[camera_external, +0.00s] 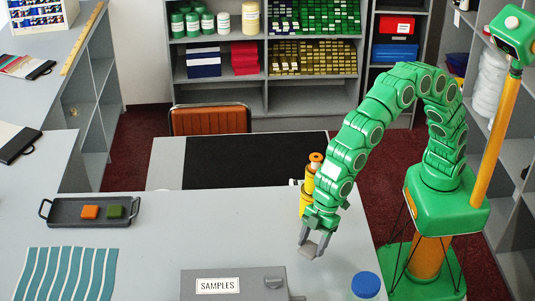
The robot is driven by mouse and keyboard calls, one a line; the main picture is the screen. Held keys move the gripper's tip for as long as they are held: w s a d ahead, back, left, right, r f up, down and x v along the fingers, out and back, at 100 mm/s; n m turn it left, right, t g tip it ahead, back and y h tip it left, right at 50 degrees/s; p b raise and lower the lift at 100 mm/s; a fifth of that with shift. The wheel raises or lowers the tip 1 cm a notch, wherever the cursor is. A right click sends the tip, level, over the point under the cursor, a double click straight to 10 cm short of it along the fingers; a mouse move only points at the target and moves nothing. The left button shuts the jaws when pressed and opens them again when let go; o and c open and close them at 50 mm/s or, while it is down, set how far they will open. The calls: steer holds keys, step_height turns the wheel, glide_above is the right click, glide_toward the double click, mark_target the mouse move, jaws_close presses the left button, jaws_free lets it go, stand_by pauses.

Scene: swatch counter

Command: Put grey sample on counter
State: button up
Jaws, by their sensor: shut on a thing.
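My gripper (312,240) points down above the right part of the grey counter (160,213). It is shut on the grey sample (308,249), a small grey piece at the fingertips, partly hidden by the fingers. I cannot tell whether the sample touches the counter top or hangs just above it.
A grey box labelled SAMPLES (255,283) stands at the front, left of and nearer than my gripper. A blue-lidded container (366,284) is front right. A yellow-orange bottle (307,190) stands behind my gripper. A dark tray (68,212) holds orange and green samples. Mid-counter is clear.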

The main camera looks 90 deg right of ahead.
mark_target(314, 251)
steer(key=shift+x, duration=0.9)
steer(key=shift+w+f, duration=0.1)
steer(key=shift+f, duration=1.15)
steer(key=shift+f, duration=0.1)
steer(key=o, duration=1)
steer(key=v, duration=1.2)
